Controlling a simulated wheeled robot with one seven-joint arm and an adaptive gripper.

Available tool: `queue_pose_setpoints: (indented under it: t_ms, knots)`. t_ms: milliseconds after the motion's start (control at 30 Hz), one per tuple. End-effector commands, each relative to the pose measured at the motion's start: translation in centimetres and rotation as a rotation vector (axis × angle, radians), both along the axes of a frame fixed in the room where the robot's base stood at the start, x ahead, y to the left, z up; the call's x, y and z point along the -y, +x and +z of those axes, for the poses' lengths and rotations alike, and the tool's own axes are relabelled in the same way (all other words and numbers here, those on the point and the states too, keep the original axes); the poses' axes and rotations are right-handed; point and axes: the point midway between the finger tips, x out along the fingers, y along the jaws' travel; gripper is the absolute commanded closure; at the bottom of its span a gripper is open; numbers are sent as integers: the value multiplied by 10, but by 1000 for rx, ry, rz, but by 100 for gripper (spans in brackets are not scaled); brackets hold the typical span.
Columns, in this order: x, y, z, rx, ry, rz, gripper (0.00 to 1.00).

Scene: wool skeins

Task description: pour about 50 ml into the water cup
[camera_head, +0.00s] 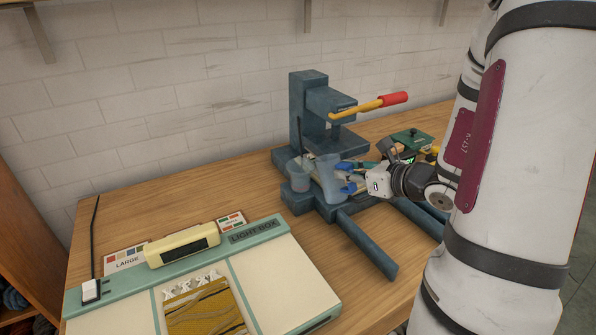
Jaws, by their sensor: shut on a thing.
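A small clear cup (298,175), which looks like the water cup, stands at the left of the blue-grey press's base. A taller clear vessel (327,171) is just to its right, slightly tilted, its upper part close to the cup. My gripper (347,180), with blue fingertip pads, comes in from the right and is shut on this taller vessel. The two clear vessels overlap in view, so I cannot tell whether they touch. The liquid levels in both are too faint to read.
The press (308,110) rises behind the vessels, with a yellow lever and red handle (393,98). Its foot bars (368,246) reach forward. A light box (275,265) covers the front left of the wooden table (190,194). A green-topped item (411,138) lies behind my gripper.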

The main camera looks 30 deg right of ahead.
Motion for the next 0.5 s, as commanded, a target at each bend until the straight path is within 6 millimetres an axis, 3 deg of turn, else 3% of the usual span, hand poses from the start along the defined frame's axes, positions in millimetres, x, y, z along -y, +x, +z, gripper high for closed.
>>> queue_pose_setpoints:
  t_ms: [500]
  knots:
    - [2, -19, -11, 168, 41, 2, 100]
